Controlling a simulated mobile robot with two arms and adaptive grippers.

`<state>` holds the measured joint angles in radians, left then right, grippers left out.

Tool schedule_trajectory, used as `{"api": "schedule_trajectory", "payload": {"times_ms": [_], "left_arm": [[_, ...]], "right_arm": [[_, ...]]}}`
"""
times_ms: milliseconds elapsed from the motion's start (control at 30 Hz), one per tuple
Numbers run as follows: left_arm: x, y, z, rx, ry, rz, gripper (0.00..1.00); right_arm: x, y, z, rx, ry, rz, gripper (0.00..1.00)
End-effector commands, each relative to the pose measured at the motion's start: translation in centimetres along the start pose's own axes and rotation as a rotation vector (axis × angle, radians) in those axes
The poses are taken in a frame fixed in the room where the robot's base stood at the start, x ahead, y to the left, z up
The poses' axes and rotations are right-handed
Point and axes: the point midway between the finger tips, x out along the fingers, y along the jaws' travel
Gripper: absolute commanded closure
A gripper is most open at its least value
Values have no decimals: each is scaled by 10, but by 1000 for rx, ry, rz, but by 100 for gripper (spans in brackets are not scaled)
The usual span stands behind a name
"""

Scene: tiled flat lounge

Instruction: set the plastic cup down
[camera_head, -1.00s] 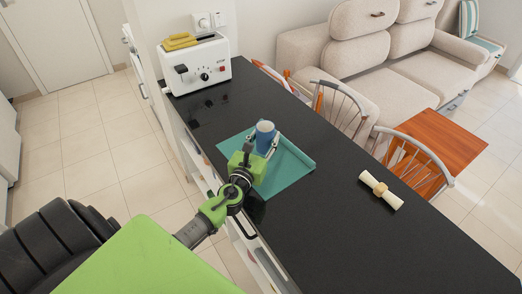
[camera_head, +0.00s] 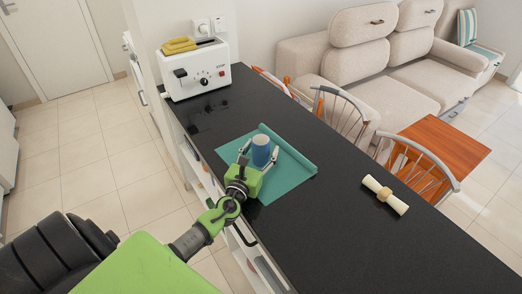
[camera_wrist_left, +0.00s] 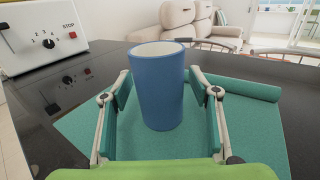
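The blue plastic cup (camera_head: 261,150) stands upright on a teal mat (camera_head: 290,178) on the black counter. In the left wrist view the cup (camera_wrist_left: 158,95) is in the middle, with its pale inside showing at the rim. My left gripper (camera_head: 257,152) is open, with one finger on each side of the cup. In the left wrist view a gap shows between each finger of the left gripper (camera_wrist_left: 160,90) and the cup wall. My right gripper is not in view.
A white toaster (camera_head: 195,72) stands at the counter's far end. A cream roll with a tan ring (camera_head: 384,195) lies on the counter (camera_head: 340,235) to the right. The mat's far edge is rolled up. Chairs (camera_head: 342,112) stand along the far side.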

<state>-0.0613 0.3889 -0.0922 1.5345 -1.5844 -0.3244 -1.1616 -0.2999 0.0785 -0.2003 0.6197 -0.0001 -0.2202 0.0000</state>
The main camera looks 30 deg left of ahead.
Motion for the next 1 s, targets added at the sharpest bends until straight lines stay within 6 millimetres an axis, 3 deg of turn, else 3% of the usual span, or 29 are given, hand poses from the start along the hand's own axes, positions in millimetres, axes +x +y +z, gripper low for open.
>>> {"api": "schedule_trajectory", "payload": {"times_ms": [400, 1000], "left_arm": [[-3, 0, 2, 0, 2, 0, 44], [-108, 0, 0, 1, 2, -1, 44]], "right_arm": [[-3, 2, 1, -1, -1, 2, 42], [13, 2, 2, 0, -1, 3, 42]]}}
